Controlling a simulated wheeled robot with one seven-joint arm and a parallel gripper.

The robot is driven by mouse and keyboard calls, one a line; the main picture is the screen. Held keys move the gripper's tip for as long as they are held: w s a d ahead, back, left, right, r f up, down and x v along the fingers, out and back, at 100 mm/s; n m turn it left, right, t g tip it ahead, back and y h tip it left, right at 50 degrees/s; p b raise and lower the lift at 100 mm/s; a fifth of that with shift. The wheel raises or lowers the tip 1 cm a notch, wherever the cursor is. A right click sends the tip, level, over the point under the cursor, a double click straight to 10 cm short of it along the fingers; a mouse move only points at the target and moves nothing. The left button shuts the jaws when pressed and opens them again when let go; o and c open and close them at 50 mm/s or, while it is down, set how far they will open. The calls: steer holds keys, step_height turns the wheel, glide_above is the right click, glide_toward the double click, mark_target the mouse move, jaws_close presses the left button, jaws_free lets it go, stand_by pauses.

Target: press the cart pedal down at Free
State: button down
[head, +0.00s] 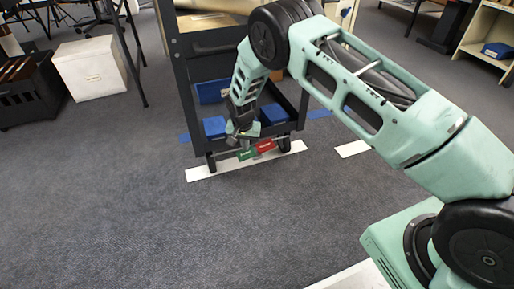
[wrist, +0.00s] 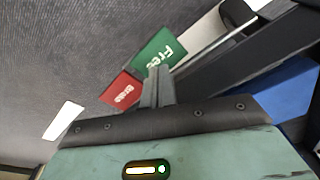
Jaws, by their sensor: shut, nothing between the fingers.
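The dark cart (head: 184,88) stands on the carpet with its pedal low at the near end. The pedal has a green half marked Free (head: 247,154) on the left and a red half (head: 266,146) on the right. In the wrist view the green Free half (wrist: 153,48) and the red half (wrist: 120,91) lie beyond my fingertips. My gripper (head: 240,141) is shut and empty, pointing down just above the green half. In the wrist view my gripper (wrist: 158,72) overlaps the green half's near edge; I cannot tell whether they touch.
A white strip (head: 200,174) lies on the floor under the cart's near wheels. Blue boxes (head: 214,126) sit on the cart's lower shelf. A white box (head: 91,68) and a black crate (head: 30,98) stand at the left. The carpet (head: 190,230) in front is clear.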

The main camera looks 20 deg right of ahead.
step_height(320, 180, up, 6)
steer(key=p, duration=0.4)
steer(key=shift+f, duration=0.1)
stand_by(0.5)
